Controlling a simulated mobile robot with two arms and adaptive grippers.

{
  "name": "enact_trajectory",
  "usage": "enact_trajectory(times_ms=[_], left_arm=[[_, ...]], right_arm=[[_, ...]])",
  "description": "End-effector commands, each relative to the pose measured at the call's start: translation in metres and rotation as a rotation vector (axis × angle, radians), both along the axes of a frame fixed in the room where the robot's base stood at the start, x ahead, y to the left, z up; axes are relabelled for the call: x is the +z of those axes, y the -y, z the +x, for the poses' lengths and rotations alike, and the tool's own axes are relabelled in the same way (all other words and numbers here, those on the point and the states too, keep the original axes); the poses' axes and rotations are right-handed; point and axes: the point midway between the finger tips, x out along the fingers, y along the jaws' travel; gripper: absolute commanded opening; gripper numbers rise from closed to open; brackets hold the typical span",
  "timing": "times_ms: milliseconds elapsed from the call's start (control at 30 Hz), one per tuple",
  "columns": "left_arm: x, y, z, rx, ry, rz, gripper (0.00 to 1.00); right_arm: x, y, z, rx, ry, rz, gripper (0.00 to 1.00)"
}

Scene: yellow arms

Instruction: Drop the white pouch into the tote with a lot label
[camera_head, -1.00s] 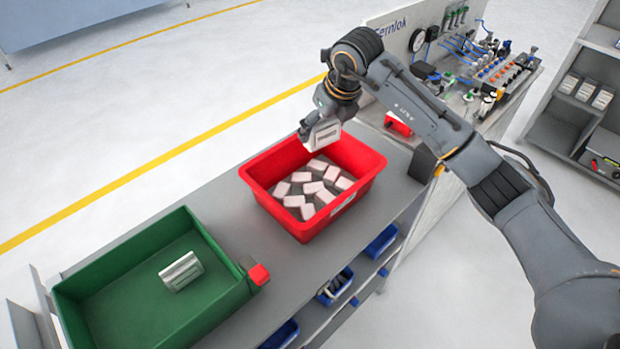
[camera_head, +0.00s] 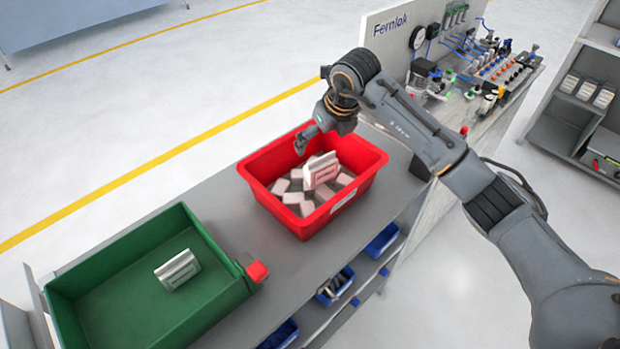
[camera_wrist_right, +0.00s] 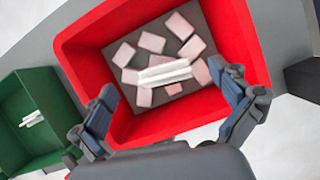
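The red tote (camera_head: 367,178) stands on the grey bench and has a white label on its near side. A white pouch (camera_head: 320,170) is inside its walls, tilted, above or on several smaller pale packs; I cannot tell whether it touches them. It also shows in the right wrist view (camera_wrist_right: 165,72), beyond the fingertips. My right gripper (camera_head: 306,140) is over the tote's far rim. In the wrist view its fingers (camera_wrist_right: 162,88) are spread wide with nothing between them. Another white pouch (camera_head: 178,270) lies in the green tote (camera_head: 100,262). My left gripper is not in view.
A small red-topped block (camera_head: 257,272) sits by the green tote's right end. Blue bins (camera_head: 382,241) are on the shelf below. A panel with fittings and hoses (camera_head: 465,65) stands behind at right. Bare bench lies between the totes.

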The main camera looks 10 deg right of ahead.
Motion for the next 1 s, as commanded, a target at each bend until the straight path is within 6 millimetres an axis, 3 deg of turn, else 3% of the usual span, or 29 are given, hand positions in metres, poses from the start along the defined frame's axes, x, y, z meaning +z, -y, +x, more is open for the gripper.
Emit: enact_trajectory(times_ms=[367,800,1000], left_arm=[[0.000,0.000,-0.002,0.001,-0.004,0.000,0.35],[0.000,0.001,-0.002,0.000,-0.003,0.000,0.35],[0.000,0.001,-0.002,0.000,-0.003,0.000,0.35]], right_arm=[[0.009,0.002,-0.002,0.000,0.002,0.001,1.00],[0.089,0.015,-0.033,0.000,0.004,-0.001,1.00],[0.108,0.019,-0.040,-0.001,0.001,0.000,1.00]])
